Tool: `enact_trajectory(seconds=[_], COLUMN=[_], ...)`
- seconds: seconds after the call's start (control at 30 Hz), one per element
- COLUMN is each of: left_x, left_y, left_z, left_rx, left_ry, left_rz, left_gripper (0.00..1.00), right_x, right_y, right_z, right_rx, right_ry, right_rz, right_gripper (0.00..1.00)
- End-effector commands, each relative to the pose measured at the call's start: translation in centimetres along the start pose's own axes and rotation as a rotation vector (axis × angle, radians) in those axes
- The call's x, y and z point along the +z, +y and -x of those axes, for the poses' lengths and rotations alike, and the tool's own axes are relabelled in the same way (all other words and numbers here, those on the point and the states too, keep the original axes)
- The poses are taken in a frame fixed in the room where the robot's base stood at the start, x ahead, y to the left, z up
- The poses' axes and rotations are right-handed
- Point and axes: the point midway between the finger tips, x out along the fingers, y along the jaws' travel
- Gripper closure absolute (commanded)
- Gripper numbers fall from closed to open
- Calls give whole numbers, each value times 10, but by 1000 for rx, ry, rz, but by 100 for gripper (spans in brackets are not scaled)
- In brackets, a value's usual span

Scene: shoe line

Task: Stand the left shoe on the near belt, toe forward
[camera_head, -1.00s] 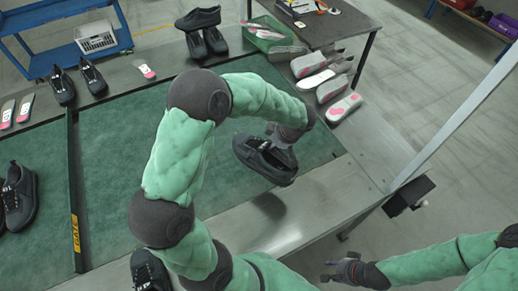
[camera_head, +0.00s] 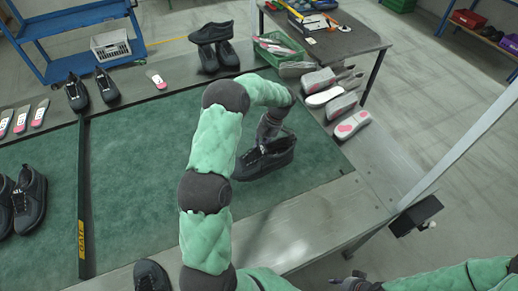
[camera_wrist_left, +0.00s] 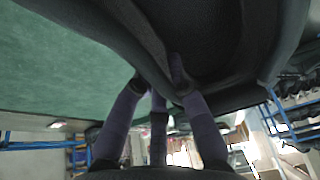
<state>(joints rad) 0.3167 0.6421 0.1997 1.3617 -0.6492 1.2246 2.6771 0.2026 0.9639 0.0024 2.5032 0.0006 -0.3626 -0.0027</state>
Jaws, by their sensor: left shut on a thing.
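My left gripper (camera_head: 270,133) is shut on a black shoe (camera_head: 274,160), with its fingers at the shoe's collar. The shoe is roughly level, sole down, with its laced front to the left and its heel to the right. It is at the right part of the green belt (camera_head: 145,185), low over it or on it; I cannot tell whether it touches. In the left wrist view the shoe's dark upper (camera_wrist_left: 225,75) fills the top, against the fingers. My right gripper (camera_head: 350,283) is at the bottom edge, partly cut off, away from the shoe.
A bar marked GATE (camera_head: 82,230) crosses the belt at left, with a pair of dark shoes (camera_head: 22,200) beyond it. Another dark shoe (camera_head: 148,276) is on the near metal edge. Insoles and soles (camera_head: 325,95) line the right rim. The belt's middle is clear.

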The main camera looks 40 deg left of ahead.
Motion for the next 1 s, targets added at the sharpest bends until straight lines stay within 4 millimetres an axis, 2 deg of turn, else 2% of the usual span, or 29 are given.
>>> enact_trajectory(seconds=[0.1, 0.3, 0.43, 0.77, 1.0], left_x=[9, 26, 34, 42, 53], left_y=[20, 43, 55, 66, 66], left_z=[-7, -32, -43, -54, -81], left_rx=[0, 0, 2, 1, 0], left_ry=[1, 1, 0, 0, 1], left_rz=[2, 0, 0, -1, -2], left_gripper=[100, 100, 100, 100, 100], right_x=[0, 0, 0, 0, 0], right_y=[1, 2, 3, 4, 5], right_z=[-2, -7, -9, -11, -14], right_rx=[0, 0, 0, 0, 0], right_ry=[0, 0, 0, 0, 0], right_rz=[0, 0, 0, 0, 0], right_gripper=[61, 61, 61, 61, 61])
